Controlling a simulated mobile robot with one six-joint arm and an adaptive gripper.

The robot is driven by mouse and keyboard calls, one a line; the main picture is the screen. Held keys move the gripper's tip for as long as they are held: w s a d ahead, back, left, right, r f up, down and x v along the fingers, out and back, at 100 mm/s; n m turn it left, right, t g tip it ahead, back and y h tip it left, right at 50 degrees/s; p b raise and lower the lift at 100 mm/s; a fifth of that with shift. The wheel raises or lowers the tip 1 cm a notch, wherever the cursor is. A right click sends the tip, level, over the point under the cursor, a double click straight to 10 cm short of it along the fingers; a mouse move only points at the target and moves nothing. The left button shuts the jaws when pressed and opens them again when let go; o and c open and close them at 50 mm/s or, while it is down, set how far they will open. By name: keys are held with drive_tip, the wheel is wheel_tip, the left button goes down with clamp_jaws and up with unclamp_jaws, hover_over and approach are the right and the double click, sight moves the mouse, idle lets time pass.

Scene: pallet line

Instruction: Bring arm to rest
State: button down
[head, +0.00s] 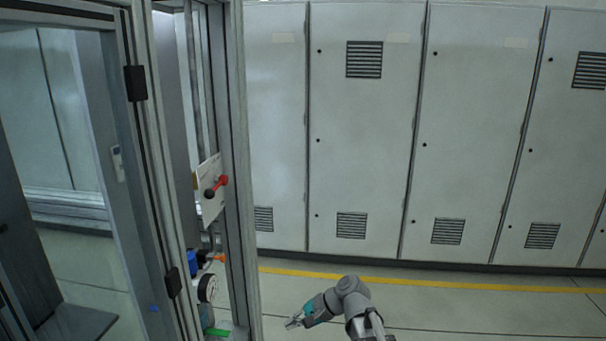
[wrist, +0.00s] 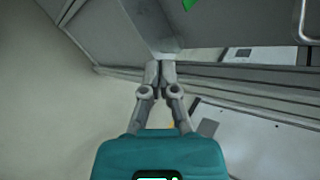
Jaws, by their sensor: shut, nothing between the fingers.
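My arm shows at the bottom of the head view, bent, with my gripper (head: 293,322) pointing left toward the base of the framed enclosure. In the wrist view my gripper (wrist: 160,68) has its two fingers together and nothing between them. The teal gripper body fills the bottom of that view. The fingers look apart from the surfaces behind them, though the exact gap is hard to tell.
A metal-framed enclosure (head: 240,180) with a door stands at the left. It carries a panel with a red-and-black handle (head: 216,186) and a gauge (head: 207,288). Grey cabinets (head: 362,130) line the back. Floor beyond the yellow line (head: 430,284) on my side is clear at right.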

drive_tip(key=s+d+f+n+h, duration=0.3)
drive_tip(key=s+d+h, duration=0.1)
drive_tip(key=d, duration=0.6)
drive_tip(key=s+d+f+n+h, duration=0.3)
drive_tip(key=d+h, duration=0.3)
drive_tip(key=d, duration=0.4)
drive_tip(key=shift+s+f+g+h, duration=0.35)
drive_tip(key=shift+s+f, duration=0.2)
drive_tip(key=shift+f, duration=0.25)
